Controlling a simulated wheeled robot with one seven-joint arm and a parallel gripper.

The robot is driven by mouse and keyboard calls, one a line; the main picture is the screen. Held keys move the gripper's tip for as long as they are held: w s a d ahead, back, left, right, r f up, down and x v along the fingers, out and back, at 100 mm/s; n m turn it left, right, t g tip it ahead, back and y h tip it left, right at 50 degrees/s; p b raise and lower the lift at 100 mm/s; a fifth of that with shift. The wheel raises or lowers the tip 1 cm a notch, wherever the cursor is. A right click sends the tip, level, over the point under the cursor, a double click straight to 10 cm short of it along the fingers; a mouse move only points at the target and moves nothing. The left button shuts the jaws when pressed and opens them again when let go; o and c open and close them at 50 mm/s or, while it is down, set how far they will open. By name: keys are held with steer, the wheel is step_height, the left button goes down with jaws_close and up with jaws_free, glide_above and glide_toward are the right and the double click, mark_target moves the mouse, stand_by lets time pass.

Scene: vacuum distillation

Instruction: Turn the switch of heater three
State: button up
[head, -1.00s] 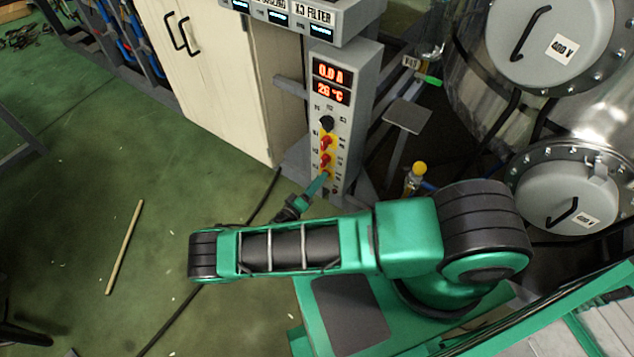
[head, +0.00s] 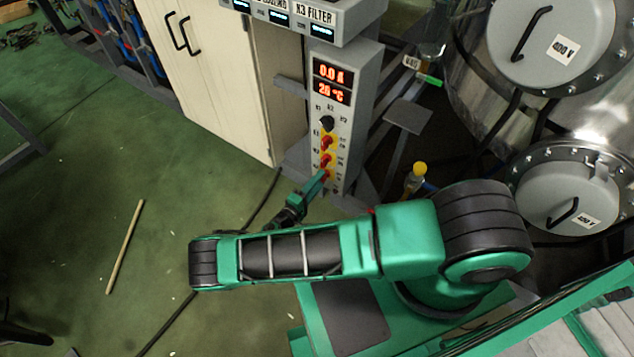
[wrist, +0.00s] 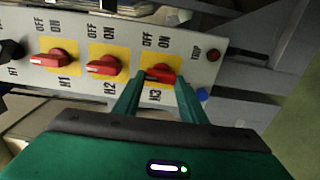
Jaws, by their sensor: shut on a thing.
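The heater three switch (wrist: 160,73) is a red knob on a yellow plate, marked H3, with OFF and ON labels, in the wrist view. My gripper (wrist: 160,79) has one finger on each side of this knob and is shut on it. The fingers hide part of the knob, so its exact angle is hard to tell. In the head view, my gripper (head: 325,174) reaches the lowest red switch of the grey control panel (head: 345,130), and the knob is mostly covered there.
Red switches H1 (wrist: 60,60) and H2 (wrist: 104,66) sit beside it on the panel. A black knob (head: 327,123) and a red display (head: 332,82) are higher up. A cream cabinet (head: 215,75) stands left.

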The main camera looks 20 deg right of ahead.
steer(key=shift+a+f, duration=0.15)
steer(key=shift+a, duration=0.05)
steer(key=o, duration=1.1)
steer(key=shift+c, duration=0.2)
steer(key=shift+d, duration=0.1)
steer(key=v, duration=1)
steer(key=shift+s+a, duration=0.2)
steer(key=shift+a, duration=0.15)
steer(key=shift+s, duration=0.1)
